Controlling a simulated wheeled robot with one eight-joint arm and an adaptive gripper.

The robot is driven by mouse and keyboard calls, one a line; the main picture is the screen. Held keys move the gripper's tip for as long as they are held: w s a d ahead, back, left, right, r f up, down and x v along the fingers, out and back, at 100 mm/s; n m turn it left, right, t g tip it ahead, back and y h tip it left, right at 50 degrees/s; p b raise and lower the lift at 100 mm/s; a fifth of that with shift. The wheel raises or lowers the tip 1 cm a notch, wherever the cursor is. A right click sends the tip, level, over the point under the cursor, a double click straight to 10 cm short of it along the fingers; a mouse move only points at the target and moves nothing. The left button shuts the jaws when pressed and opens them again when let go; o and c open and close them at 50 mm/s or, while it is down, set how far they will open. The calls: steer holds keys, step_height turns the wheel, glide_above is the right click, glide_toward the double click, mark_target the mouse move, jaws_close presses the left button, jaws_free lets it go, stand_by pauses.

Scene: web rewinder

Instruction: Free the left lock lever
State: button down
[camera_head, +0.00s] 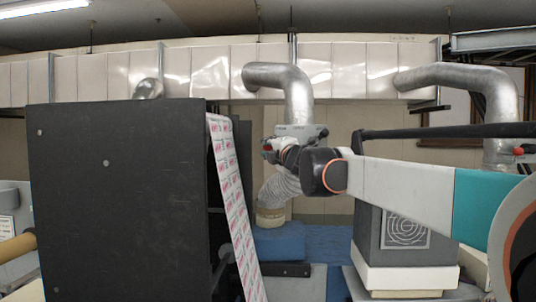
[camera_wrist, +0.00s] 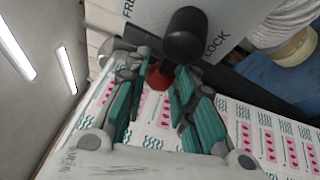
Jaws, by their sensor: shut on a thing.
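The left lock lever shows its red knob (camera_wrist: 158,75) between the fingers of my gripper (camera_wrist: 153,92) in the wrist view. My gripper is shut on this knob. A black round part (camera_wrist: 185,36) stands just beyond it, in front of a pale plate (camera_wrist: 232,20) with the partly hidden words "FR..." and "LOCK". In the head view my gripper (camera_head: 276,149) is at the centre, with a bit of red (camera_head: 267,146) at its left end. The lever's arm is mostly hidden by the gripper.
A printed web (camera_head: 236,205) runs down beside a large dark panel (camera_head: 115,190) at left. A second red knob (camera_head: 519,151) is at the far right. A silver duct (camera_head: 298,95) rises behind my gripper. A dark bar (camera_head: 440,131) crosses above my arm.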

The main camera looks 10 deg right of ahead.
steer(key=r+m+t+h+b, duration=0.1)
steer(key=m+h, duration=0.1)
steer(key=m, duration=0.3)
steer(key=d+r+m+t+h+b, duration=0.1)
steer(key=m+h, duration=0.1)
steer(key=m, duration=0.2)
steer(key=d+r+m+t+h+b, duration=0.1)
steer(key=m+t+b, duration=0.1)
steer(key=m, duration=0.3)
steer(key=shift+s+r+m+h, duration=0.2)
steer(key=shift+s+m+h, duration=0.1)
steer(key=shift+h, duration=0.1)
steer(key=c, duration=1.3)
jaws_free()
steer(key=shift+r, duration=0.1)
steer(key=shift+c, duration=0.2)
